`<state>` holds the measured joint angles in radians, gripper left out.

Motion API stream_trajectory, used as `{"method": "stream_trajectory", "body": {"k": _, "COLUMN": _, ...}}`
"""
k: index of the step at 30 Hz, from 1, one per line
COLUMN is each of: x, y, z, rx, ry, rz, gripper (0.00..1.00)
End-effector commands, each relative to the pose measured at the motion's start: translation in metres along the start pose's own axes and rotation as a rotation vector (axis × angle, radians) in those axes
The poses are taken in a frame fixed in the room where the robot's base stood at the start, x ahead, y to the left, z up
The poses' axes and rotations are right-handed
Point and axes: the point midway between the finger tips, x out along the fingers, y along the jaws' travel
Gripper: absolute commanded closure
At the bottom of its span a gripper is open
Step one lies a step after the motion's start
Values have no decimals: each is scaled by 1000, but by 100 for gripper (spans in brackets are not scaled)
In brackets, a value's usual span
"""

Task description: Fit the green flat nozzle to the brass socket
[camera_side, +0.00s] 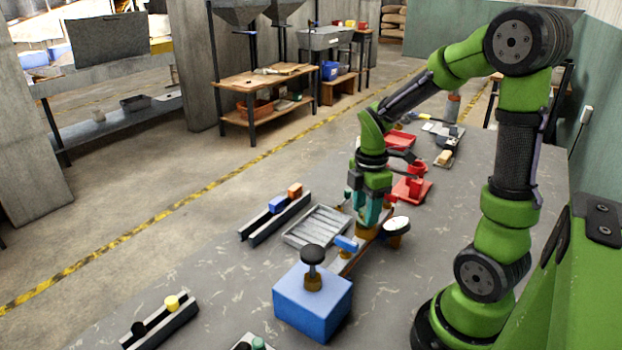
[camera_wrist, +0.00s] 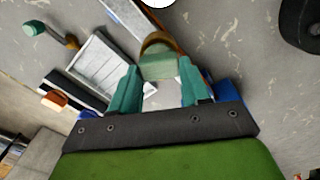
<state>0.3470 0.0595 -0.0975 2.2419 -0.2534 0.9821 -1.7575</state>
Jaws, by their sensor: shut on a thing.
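My gripper (camera_side: 368,222) points down over the bench beside the blue box, with its teal fingers closed on a piece. In the wrist view, my gripper (camera_wrist: 158,90) is shut on the green flat nozzle (camera_wrist: 158,66), which lies between the fingertips. The brass socket (camera_wrist: 157,41) shows as a brass rim just past the nozzle. In the side view the brass socket (camera_side: 366,233) is directly below the fingertips, and the nozzle is mostly hidden by the fingers. I cannot tell whether the nozzle is inside the socket or only against it.
A blue box (camera_side: 312,302) with a black-topped brass fitting stands in front. A blue lever (camera_side: 346,243) and a round gauge (camera_side: 397,224) flank the socket closely. A grey slatted tray (camera_side: 317,227) and a rack with coloured pieces (camera_side: 274,219) are to the left.

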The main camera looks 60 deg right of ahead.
Motion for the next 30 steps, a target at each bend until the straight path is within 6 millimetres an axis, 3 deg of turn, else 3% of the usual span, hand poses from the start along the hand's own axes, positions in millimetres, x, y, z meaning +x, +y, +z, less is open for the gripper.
{"method": "stream_trajectory", "body": {"k": 10, "x": 1, "y": 0, "z": 0, "rx": 0, "ry": 0, "rz": 1, "gripper": 85}}
{"method": "stream_trajectory", "body": {"k": 11, "x": 1, "y": 0, "z": 0, "rx": 0, "ry": 0, "rz": 1, "gripper": 51}}
{"method": "stream_trajectory", "body": {"k": 16, "x": 1, "y": 0, "z": 0, "rx": 0, "ry": 0, "rz": 1, "gripper": 25}}
{"method": "stream_trajectory", "body": {"k": 26, "x": -2, "y": 0, "z": 0, "rx": 0, "ry": 0, "rz": 2, "gripper": 24}}
{"method": "stream_trajectory", "body": {"k": 30, "x": -16, "y": 1, "z": 0, "rx": -1, "ry": 1, "rz": 6, "gripper": 24}}
